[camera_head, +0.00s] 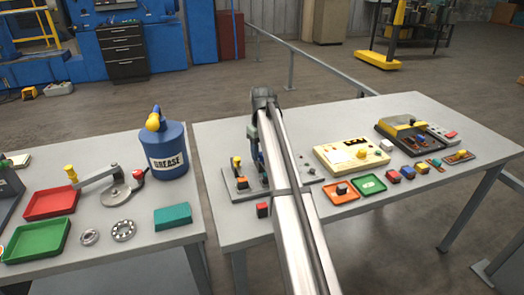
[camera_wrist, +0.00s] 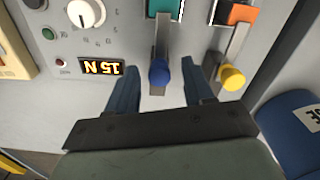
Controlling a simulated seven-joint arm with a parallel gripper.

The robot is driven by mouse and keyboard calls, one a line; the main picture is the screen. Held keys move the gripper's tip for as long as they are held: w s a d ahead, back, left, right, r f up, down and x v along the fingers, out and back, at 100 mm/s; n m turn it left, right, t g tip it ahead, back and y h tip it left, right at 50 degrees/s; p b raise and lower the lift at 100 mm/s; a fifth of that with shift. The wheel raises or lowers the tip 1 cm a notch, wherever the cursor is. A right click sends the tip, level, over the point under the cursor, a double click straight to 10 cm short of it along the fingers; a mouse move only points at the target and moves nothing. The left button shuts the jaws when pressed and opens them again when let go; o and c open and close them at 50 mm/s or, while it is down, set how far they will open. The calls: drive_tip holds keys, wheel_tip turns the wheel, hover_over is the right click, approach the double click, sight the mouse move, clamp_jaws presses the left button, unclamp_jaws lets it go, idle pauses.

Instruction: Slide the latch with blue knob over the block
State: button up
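In the wrist view, the blue knob (camera_wrist: 159,72) sits on the end of a grey latch bar (camera_wrist: 163,38). A teal block (camera_wrist: 176,9) shows at the bar's far end, by the top edge; I cannot tell how far the bar overlaps it. My gripper (camera_wrist: 160,78) is open, with one dark blue finger on each side of the knob and visible gaps on both sides. To the right, a yellow knob (camera_wrist: 231,77) sits on a second latch, near an orange block (camera_wrist: 241,13). In the head view, my arm hides the blue knob.
A blue grease can (camera_head: 165,152) stands to the left. An orange tray (camera_head: 328,195) and a green tray (camera_head: 369,195) lie to the right.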

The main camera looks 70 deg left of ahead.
drive_tip(key=shift+a+r, duration=0.1)
wheel_tip(320, 180, up, 14)
idle(0.7)
drive_tip(key=shift+f, duration=0.2)
idle(0.3)
